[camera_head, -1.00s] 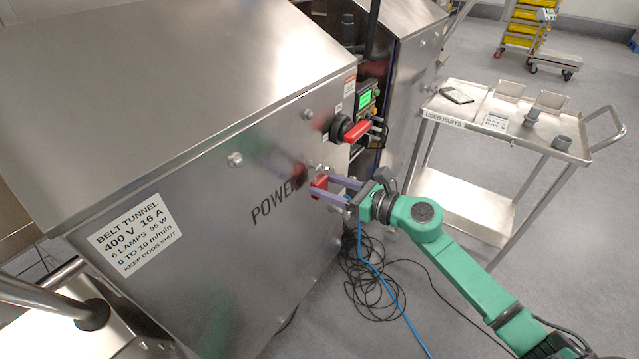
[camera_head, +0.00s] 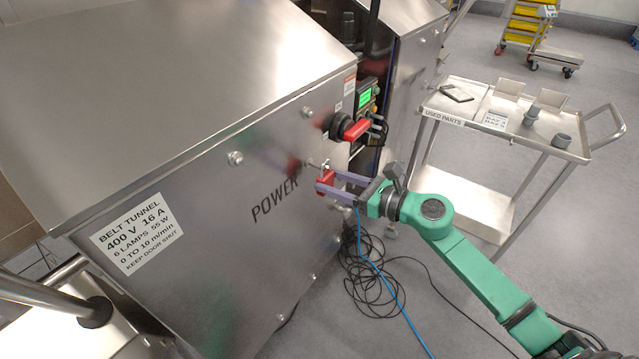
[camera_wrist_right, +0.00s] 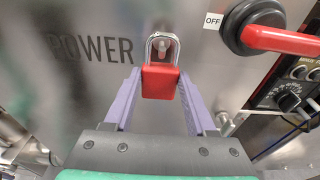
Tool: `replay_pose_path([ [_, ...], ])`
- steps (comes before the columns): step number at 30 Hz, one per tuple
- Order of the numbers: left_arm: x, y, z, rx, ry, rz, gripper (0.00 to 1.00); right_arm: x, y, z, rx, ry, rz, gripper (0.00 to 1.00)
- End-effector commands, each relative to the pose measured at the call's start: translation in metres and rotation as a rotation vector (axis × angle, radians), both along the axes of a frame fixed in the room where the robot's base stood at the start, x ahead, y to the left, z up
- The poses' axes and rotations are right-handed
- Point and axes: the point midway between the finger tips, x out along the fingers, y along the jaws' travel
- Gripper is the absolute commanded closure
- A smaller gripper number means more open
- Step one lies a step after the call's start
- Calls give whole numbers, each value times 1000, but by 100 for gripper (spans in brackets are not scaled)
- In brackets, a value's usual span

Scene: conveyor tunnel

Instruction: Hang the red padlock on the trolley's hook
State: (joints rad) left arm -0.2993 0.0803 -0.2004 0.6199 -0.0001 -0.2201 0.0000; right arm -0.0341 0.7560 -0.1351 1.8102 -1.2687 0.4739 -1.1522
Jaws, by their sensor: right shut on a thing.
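The red padlock (camera_head: 326,184) is between the fingertips of my right gripper (camera_head: 327,179), just in front of the tunnel's steel side. In the right wrist view the padlock (camera_wrist_right: 160,82) is upright, its steel shackle pointing up. A small metal stud shows inside the shackle's outline; I cannot tell whether the shackle is around it or only in front of it. The trolley (camera_head: 463,181), labelled USED PARTS, stands to the right, apart from the gripper. I cannot make out its hook. My left gripper is not in view.
The red rotary switch handle (camera_head: 356,130) juts out just above the gripper, with an OFF label (camera_wrist_right: 213,21) beside it. A lit control panel (camera_head: 366,98) is behind it.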

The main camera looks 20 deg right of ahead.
Motion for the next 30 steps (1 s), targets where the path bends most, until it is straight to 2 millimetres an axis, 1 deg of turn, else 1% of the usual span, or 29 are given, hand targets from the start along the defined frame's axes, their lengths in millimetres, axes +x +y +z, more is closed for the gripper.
replay_pose_path([
  [3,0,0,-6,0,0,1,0,-7,-5,-2,-1,0,1,100],
  [18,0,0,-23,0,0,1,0,-36,-29,-2,0,0,1,100],
  [22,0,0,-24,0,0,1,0,-39,-31,0,0,-1,1,100],
  [30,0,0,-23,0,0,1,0,-38,-31,1,0,-1,1,100],
])
